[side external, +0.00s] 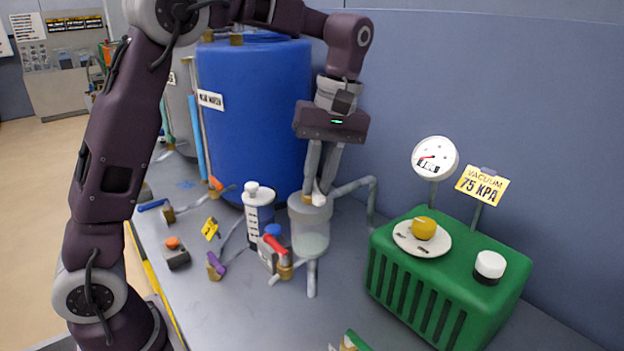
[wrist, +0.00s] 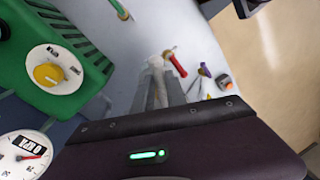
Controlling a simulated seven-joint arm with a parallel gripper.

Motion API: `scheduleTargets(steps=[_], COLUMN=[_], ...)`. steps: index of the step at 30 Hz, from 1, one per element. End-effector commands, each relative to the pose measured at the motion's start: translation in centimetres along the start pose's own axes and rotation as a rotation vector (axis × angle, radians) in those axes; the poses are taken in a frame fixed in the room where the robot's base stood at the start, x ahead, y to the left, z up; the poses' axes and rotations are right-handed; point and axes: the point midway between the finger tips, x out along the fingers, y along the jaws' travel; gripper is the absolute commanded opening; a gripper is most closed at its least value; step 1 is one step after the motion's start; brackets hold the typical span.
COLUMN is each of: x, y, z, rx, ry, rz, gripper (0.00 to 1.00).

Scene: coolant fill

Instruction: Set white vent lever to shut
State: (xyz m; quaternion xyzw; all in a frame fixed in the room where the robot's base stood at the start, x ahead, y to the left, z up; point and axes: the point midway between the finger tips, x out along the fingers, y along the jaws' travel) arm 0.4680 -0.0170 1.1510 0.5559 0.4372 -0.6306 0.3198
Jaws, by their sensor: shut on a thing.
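The white vent lever (side external: 318,198) is a small white piece on top of the clear cylindrical pot (side external: 310,235). My gripper (side external: 321,186) reaches down from above, and its fingers are shut on the lever. In the wrist view the white lever (wrist: 156,62) shows just past the ends of my gripper's fingers (wrist: 163,82). The fingers hide part of the lever, so its exact angle is hard to tell.
A red-handled valve (side external: 276,246) and a white graduated bottle (side external: 259,212) stand close left of the pot. A blue drum (side external: 255,115) is behind. The green vacuum unit (side external: 448,275), with yellow knob (side external: 423,228) and gauge (side external: 435,158), stands right. Purple-handled valve (side external: 216,264) lies left.

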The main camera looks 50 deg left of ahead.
Motion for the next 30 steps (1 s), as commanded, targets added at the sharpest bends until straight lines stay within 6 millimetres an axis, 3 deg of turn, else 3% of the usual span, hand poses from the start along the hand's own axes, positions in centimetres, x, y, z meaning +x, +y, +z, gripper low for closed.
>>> scheduleTargets(steps=[15, 30], x=[-0.4, -0.4], y=[1.4, 1.6], z=[-0.4, -0.6], rx=[-0.352, -0.444], ry=[-0.071, -0.089], rz=[0.004, 0.003], gripper=[0.00, 0.00])
